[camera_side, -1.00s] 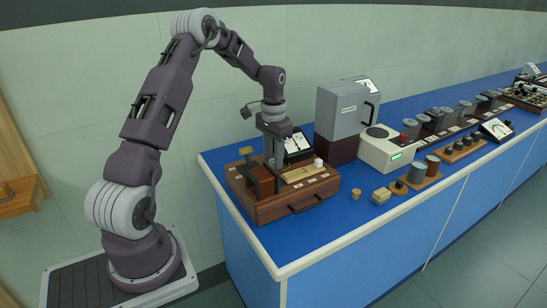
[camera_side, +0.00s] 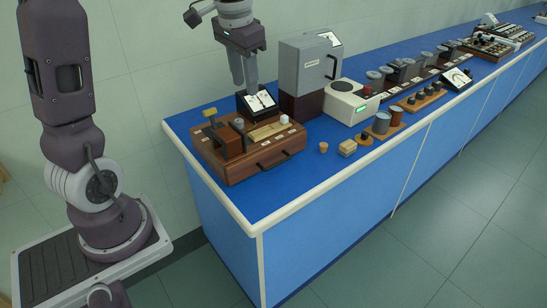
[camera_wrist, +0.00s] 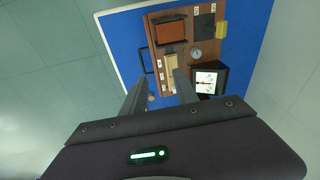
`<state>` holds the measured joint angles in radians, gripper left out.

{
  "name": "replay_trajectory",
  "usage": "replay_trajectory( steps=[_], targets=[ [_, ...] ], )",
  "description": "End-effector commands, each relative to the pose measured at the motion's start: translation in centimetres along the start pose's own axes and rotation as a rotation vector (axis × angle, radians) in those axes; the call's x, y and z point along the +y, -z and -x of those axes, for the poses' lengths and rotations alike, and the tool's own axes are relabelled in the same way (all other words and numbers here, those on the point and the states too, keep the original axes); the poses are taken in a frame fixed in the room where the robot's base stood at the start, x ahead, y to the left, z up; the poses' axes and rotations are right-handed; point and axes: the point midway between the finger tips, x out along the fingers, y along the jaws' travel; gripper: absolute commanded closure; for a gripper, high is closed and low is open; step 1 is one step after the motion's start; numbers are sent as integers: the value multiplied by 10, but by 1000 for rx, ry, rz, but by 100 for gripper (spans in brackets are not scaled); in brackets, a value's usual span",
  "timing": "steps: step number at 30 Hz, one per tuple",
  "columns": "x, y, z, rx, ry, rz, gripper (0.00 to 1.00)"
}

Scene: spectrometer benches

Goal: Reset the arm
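My gripper (camera_side: 245,86) hangs pointing down above the wooden apparatus box (camera_side: 283,158) at the near end of the blue bench. In the side view its fingertips overlap the back of the box, by the small dial meter (camera_side: 258,102). In the wrist view the two fingers (camera_wrist: 159,76) stand apart with nothing held between them. The wrist view also shows the wooden box (camera_wrist: 181,78) with a brown block (camera_wrist: 170,33) and the white-faced meter (camera_wrist: 206,83). The upper arm links run out of the top of the side view.
A grey cabinet (camera_side: 305,65) stands right of my gripper, with a white instrument (camera_side: 345,101) beside it. The blue front corner (camera_side: 240,205) is clear.

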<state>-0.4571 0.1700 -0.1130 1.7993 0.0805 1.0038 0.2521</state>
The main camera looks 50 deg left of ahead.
Motion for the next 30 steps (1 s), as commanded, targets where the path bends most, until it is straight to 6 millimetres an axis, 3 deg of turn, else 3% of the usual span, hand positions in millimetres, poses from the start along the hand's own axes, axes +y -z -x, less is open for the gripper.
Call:
replay_trajectory(
  steps=[1, 4, 9, 12, 16, 30],
  targets=[
    [27, -24, 26, 54, 11, -17, 64],
    [72, -81, 58, 157, 2, -28, 64],
    [112, -166, 67, 292, -65, -33, 64],
    [121, -192, 62, 332, -99, -33, 64],
    [124, -202, 59, 345, -114, -32, 64],
    [124, -201, 60, 344, -112, -32, 64]
  ],
)
